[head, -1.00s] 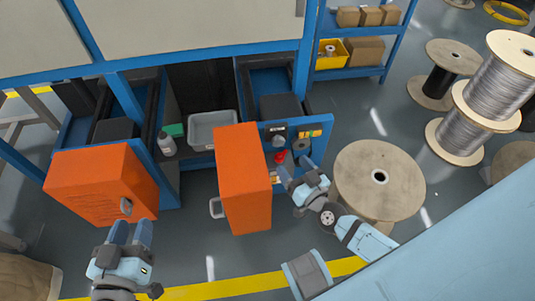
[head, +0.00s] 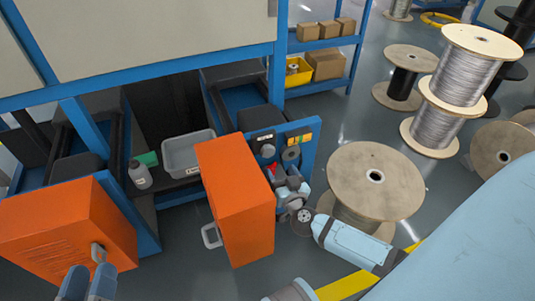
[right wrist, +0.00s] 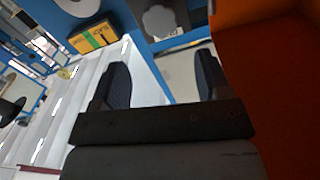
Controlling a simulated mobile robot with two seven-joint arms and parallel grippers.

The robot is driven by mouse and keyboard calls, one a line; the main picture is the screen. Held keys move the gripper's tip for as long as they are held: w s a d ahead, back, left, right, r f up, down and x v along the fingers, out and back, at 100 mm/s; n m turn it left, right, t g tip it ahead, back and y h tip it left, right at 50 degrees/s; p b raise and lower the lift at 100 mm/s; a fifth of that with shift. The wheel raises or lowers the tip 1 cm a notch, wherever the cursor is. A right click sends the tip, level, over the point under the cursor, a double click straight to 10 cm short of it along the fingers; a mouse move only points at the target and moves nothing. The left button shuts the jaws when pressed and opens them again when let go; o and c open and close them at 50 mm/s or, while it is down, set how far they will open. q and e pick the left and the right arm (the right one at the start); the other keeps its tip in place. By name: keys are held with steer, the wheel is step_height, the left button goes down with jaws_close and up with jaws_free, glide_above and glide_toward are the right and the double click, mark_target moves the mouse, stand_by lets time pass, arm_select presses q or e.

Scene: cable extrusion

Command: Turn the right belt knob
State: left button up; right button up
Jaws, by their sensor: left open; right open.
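A blue machine panel (head: 300,138) carries a grey round knob on the left (head: 267,151) and another on the right (head: 291,154). A red knob (head: 272,168) sits lower, partly hidden by my right gripper (head: 284,180). I cannot tell which one is the right belt knob. In the right wrist view, my right gripper (right wrist: 162,78) has its fingers apart with nothing between them. A grey lobed knob (right wrist: 162,20) lies beyond the fingertips, apart from them. My left gripper (head: 88,283) is open and empty at the bottom left, below an orange door's handle.
An orange door (head: 237,200) stands open just left of my right gripper, and its orange side fills the right of the wrist view. Another orange door (head: 65,235) is at the left. A wooden spool (head: 375,180) stands close on the right. A grey bin (head: 188,152) and bottle (head: 140,174) sit inside.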

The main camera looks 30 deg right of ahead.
mark_target(269, 152)
steer(key=b+x, duration=0.3)
steer(key=x, duration=0.6)
steer(key=shift+w+f, duration=0.1)
steer(key=shift+w, duration=0.15)
arm_select(q)
steer(key=shift+m+g, duration=0.6)
steer(key=shift+g, duration=0.1)
steer(key=f, duration=0.4)
steer(key=shift+w+f, duration=0.15)
steer(key=shift+w, duration=0.1)
arm_select(e)
steer(key=shift+w+d, duration=0.1)
steer(key=shift+w, duration=0.3)
steer(key=c, duration=0.9)
steer(key=shift+c, duration=0.2)
